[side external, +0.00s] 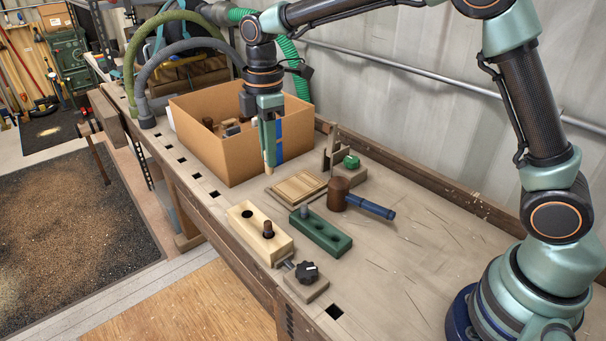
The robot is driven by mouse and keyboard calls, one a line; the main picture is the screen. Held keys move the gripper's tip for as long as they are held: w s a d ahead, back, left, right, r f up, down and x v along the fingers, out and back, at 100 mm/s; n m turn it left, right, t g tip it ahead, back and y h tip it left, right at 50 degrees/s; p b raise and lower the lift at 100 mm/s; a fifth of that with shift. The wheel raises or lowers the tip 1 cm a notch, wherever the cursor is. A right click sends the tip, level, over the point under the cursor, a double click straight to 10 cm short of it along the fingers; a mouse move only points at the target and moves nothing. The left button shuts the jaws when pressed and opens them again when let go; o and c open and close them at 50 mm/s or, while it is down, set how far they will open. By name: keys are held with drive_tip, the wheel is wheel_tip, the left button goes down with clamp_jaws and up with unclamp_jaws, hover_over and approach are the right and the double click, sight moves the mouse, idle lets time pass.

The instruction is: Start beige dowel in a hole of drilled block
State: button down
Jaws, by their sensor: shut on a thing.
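My gripper (268,148) points straight down in front of the cardboard box and is shut on a beige dowel (270,162). Only the dowel's lower end shows below the fingers, upright and in the air. A pale wooden drilled block (277,250) lies near the bench's front edge, lower in the picture than the gripper. It has a dark open hole at its far end, and a brown dowel (268,229) stands at another hole. A green drilled block (330,240) lies to its right, with a grey dowel (304,211) standing at its left end and open holes beside it.
The open cardboard box (210,149) holds several items close behind my gripper. A slatted wooden board (299,186), a mallet (339,193) with a blue handle, and a stand with a green knob (351,161) are nearby. A black-knobbed clamp (306,273) adjoins the pale block.

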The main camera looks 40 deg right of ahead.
drive_tip(key=shift+w+a+f, duration=0.65)
drive_tip(key=shift+w+f, duration=0.05)
drive_tip(key=shift+f, duration=1.05)
drive_tip(key=shift+w+a+f, duration=0.65)
drive_tip(key=shift+w+f, duration=0.1)
drive_tip(key=shift+f, duration=1)
drive_tip(key=shift+w+a+f, duration=0.65)
drive_tip(key=shift+w+f, duration=0.05)
drive_tip(key=shift+f, duration=1.05)
drive_tip(key=shift+f, duration=1.25)
drive_tip(key=c, duration=0.7)
unclamp_jaws()
drive_tip(key=shift+c, duration=0.2)
wheel_tip(320, 180, up, 7)
